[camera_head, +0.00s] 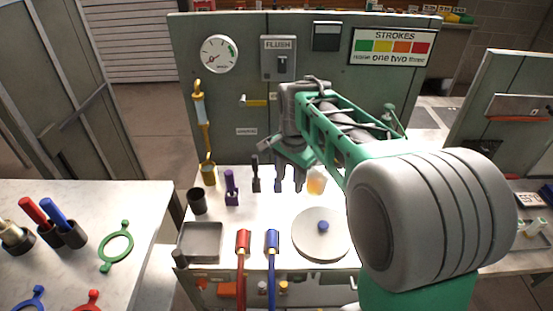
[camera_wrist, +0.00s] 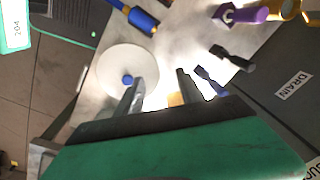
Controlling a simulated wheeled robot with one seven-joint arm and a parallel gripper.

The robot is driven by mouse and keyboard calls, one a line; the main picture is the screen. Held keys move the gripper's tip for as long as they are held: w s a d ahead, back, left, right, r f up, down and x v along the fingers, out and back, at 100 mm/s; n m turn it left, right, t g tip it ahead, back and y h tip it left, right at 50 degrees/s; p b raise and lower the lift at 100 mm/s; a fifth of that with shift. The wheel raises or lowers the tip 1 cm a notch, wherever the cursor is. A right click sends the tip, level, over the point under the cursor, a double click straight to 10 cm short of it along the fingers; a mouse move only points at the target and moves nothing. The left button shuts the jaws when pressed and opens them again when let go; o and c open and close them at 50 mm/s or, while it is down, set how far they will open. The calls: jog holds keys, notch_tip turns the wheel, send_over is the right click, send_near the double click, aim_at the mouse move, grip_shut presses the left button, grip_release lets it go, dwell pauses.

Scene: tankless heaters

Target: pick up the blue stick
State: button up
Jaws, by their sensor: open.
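My gripper (camera_head: 289,184) is open and empty above the white bench; its two fingers also show in the wrist view (camera_wrist: 160,85). Several blue pieces could be the stick. A small dark-blue upright stick (camera_wrist: 208,82) stands just right of the right finger in the wrist view, outside the jaws; in the head view it (camera_head: 278,184) is mostly hidden behind my gripper. A larger blue-handled rod (camera_head: 272,243) lies at the bench's front edge, with its end (camera_wrist: 140,16) at the top of the wrist view. Another blue stick (camera_head: 54,212) stands in a dark cup on the left table.
A round white plate (camera_head: 308,245) with a blue knob (camera_head: 323,226) is front right. An orange jar (camera_head: 316,182) is close to my gripper. Purple (camera_head: 231,187) and black (camera_head: 255,177) upright pieces stand left. A panel (camera_head: 225,100) rises behind. A red-handled rod (camera_head: 243,243) and grey tray (camera_head: 201,241) are in front.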

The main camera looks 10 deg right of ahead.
jog(key=w+m+p, duration=0.1)
jog(key=w+m, duration=0.2)
jog(key=w, duration=0.2)
jog(key=w+m+p, duration=0.2)
jog(key=w+m, duration=0.2)
jog(key=w, duration=0.1)
jog(key=w+m+g+p, duration=0.1)
jog(key=w+m+p, duration=0.1)
jog(key=w+m, duration=0.2)
jog(key=shift+w+r, duration=0.15)
jog(key=shift+w, duration=0.45)
jog(key=shift+m, duration=0.7)
jog(key=f, duration=0.2)
jog(key=f+p, duration=0.1)
jog(key=f, duration=0.2)
jog(key=w+f+p, duration=0.1)
jog(key=f, duration=0.2)
jog(key=shift+f, duration=0.25)
grip_shut()
